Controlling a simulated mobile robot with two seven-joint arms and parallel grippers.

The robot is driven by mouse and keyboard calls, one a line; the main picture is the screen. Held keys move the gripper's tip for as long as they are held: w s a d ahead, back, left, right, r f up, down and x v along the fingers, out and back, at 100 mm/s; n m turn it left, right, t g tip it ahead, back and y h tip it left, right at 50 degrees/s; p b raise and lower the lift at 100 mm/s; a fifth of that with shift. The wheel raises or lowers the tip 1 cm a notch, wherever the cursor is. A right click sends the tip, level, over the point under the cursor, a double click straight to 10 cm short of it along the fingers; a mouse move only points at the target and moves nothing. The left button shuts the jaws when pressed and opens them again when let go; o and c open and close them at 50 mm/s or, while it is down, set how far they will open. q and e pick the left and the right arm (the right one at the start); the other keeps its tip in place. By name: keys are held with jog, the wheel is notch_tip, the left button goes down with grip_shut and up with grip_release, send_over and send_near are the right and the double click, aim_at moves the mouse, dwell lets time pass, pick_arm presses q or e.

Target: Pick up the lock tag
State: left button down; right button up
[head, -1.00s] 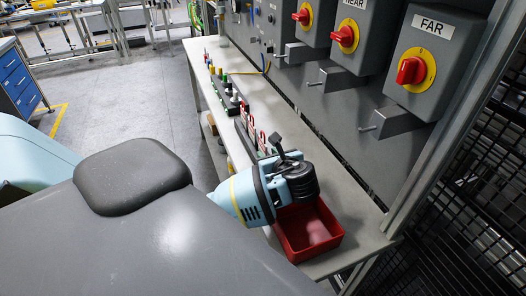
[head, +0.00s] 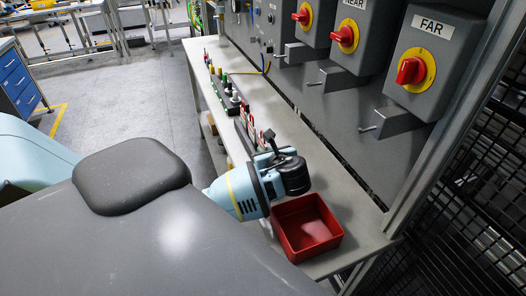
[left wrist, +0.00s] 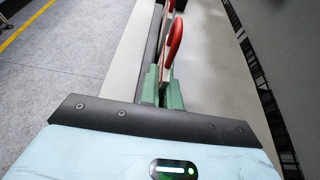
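The lock tags, red and white with red hoops, stand in a row on a dark rack (head: 242,139) on the bench in the head view. I cannot tell them all apart. My left gripper (head: 271,143) is at the near end of this row, above the bench, with its dark fingers partly hidden by the wrist. In the left wrist view a red hoop (left wrist: 174,42) stands upright just ahead, with green upright parts (left wrist: 171,95) below it. Whether the fingers are apart or closed is not clear. My right gripper is not in view.
An empty red tray (head: 308,229) sits on the bench's near end. Grey switch boxes with red handles, one labelled FAR (head: 425,58), line the panel to the right, with brackets jutting out below. The grey bench top (head: 335,180) is clear between rack and panel.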

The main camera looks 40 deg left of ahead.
pick_arm(q)
jog(key=shift+r, duration=0.1)
jog(key=shift+r, duration=0.45)
notch_tip(320, 180, up, 2)
jog(key=shift+r, duration=0.15)
jog(key=s+d, duration=0.3)
jog(key=s, duration=0.4)
jog(key=s+d+r, duration=0.1)
jog(key=s+d, duration=0.2)
jog(key=s, duration=0.5)
jog(key=shift+r, duration=0.3)
jog(key=shift+w, duration=0.1)
